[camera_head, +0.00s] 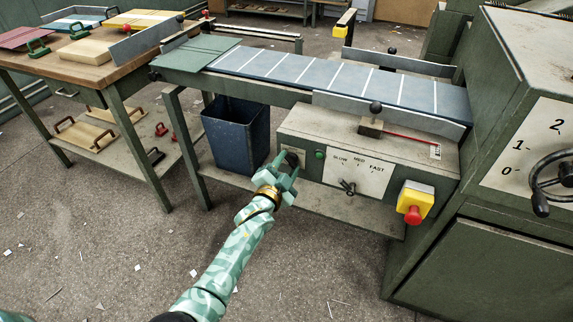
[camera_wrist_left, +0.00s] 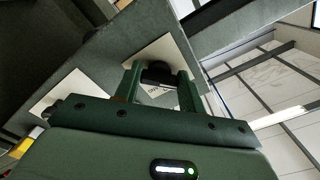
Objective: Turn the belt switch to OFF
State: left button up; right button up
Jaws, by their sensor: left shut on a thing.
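The belt switch (camera_head: 291,159) is a dark knob on a small pale plate at the left end of the green control box. My left gripper (camera_head: 285,176) reaches up to it from below, and its fingers hide part of the plate. In the left wrist view the dark knob (camera_wrist_left: 157,77) sits between the two green fingers, and my left gripper (camera_wrist_left: 160,85) is shut on it. The plate's lettering is mostly hidden, so I cannot tell which position the switch points to. My right gripper is not in view.
Beside the switch are a green button (camera_head: 320,154) and a speed plate (camera_head: 357,175) with a lever. A red emergency button (camera_head: 413,215) on a yellow box is further right. A blue bin (camera_head: 236,135) stands left, under the conveyor belt (camera_head: 330,77). The floor in front is open.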

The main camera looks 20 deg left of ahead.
pick_arm(q)
jog(key=shift+f, duration=0.15)
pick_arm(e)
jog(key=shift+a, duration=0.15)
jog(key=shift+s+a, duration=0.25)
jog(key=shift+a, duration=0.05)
pick_arm(q)
jog(key=o, duration=1)
jog(key=shift+s, duration=0.35)
jog(key=s+p, duration=0.2)
jog(key=s, duration=0.3)
jog(key=s+p, duration=0.2)
jog(key=s, duration=0.3)
jog(key=s+p, duration=0.2)
jog(key=s, duration=0.3)
jog(key=shift+s+a, duration=0.3)
jog(key=shift+s, duration=0.05)
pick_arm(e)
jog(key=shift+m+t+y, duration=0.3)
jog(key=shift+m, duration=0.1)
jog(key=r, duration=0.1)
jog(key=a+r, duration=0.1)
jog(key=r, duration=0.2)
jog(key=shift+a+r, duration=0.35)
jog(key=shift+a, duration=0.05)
